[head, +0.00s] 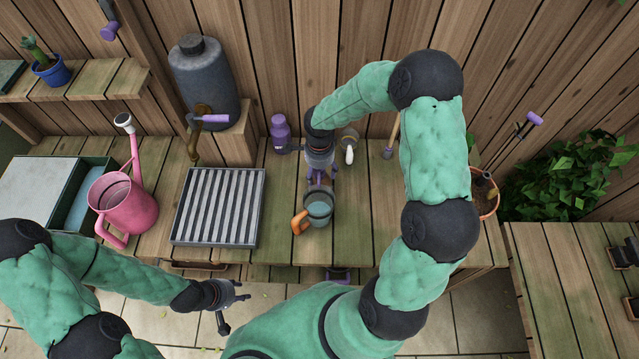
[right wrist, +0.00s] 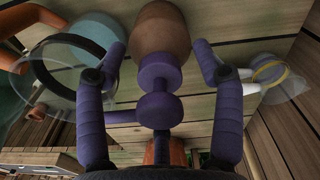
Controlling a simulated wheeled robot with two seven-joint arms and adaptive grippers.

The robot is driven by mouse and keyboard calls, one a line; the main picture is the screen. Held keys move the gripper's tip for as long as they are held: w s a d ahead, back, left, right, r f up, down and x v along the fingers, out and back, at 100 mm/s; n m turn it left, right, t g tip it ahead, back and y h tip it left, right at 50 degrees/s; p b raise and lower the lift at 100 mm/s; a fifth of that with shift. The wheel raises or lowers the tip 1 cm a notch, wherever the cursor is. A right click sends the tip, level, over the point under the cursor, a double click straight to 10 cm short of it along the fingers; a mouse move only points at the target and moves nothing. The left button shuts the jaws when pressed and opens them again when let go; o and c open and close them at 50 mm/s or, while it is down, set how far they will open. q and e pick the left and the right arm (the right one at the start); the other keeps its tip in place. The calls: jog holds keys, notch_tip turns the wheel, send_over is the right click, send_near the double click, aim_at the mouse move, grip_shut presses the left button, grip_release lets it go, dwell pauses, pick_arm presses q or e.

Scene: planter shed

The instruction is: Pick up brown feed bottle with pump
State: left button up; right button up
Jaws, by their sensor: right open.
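The brown feed bottle (right wrist: 160,32) shows in the right wrist view with its purple pump (right wrist: 158,108) pointing toward the camera. My right gripper (right wrist: 159,52) is open, with one purple finger on each side of the bottle and visible gaps between. In the head view my right gripper (head: 320,178) hangs over the bench at the back and hides most of the bottle. My left gripper (head: 229,303) is open and empty in front of the bench, at lower left.
A grey-green cup with an orange handle (head: 318,208) stands close in front of my right gripper. A slatted tray (head: 218,206) and pink watering can (head: 124,205) are to the left. Bench space is free to the right.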

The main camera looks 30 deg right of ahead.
jog(key=shift+f, duration=0.15)
jog(key=shift+c, duration=0.3)
grip_shut()
